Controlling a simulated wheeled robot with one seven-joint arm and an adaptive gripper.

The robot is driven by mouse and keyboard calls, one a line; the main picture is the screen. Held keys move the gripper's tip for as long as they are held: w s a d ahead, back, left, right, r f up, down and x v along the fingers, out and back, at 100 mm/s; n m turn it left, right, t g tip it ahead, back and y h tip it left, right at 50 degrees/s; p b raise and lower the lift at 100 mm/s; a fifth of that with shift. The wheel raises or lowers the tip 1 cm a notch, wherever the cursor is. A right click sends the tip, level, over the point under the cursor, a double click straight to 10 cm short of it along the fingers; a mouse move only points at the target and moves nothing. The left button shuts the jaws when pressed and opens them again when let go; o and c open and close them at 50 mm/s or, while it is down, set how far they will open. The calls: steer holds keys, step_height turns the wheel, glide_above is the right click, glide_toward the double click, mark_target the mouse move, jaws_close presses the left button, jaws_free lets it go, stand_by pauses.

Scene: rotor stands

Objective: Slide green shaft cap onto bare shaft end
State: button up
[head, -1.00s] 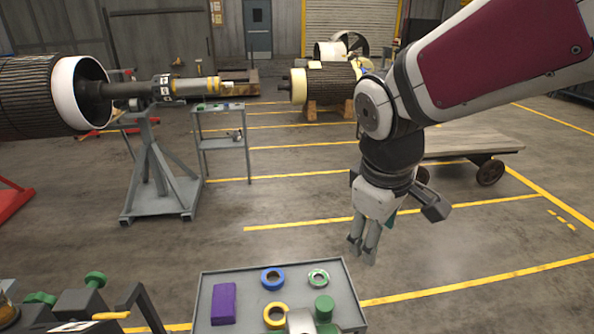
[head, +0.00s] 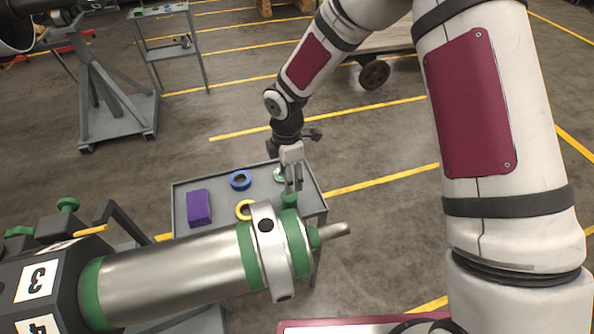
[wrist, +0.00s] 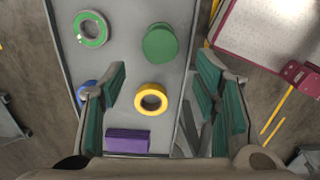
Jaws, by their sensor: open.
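The green shaft cap (head: 289,200) stands on the grey cart top; in the wrist view it is a round green piece (wrist: 160,43) near the upper middle. My gripper (head: 293,184) is open above the cart, close to the cap in the head view; the height between them is hard to judge. In the wrist view my gripper (wrist: 162,68) has its fingers apart with nothing between them; the cap lies beyond the fingertips. A large silver shaft (head: 180,268) with green bands crosses the foreground. Its thin bare end (head: 336,230) points right, and partly overlaps the cart in view.
The cart (head: 180,195) also holds a purple block (head: 199,208), a blue ring (head: 240,180), a yellow ring (head: 243,209) and a green-and-white ring (wrist: 91,28). A grey stand (head: 110,110) and a small shelf (head: 165,52) stand behind at left. Open floor lies around the cart.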

mark_target(289, 197)
steer(key=shift+f+b, duration=2.1)
steer(key=shift+f, duration=3)
steer(key=c, duration=0.9)
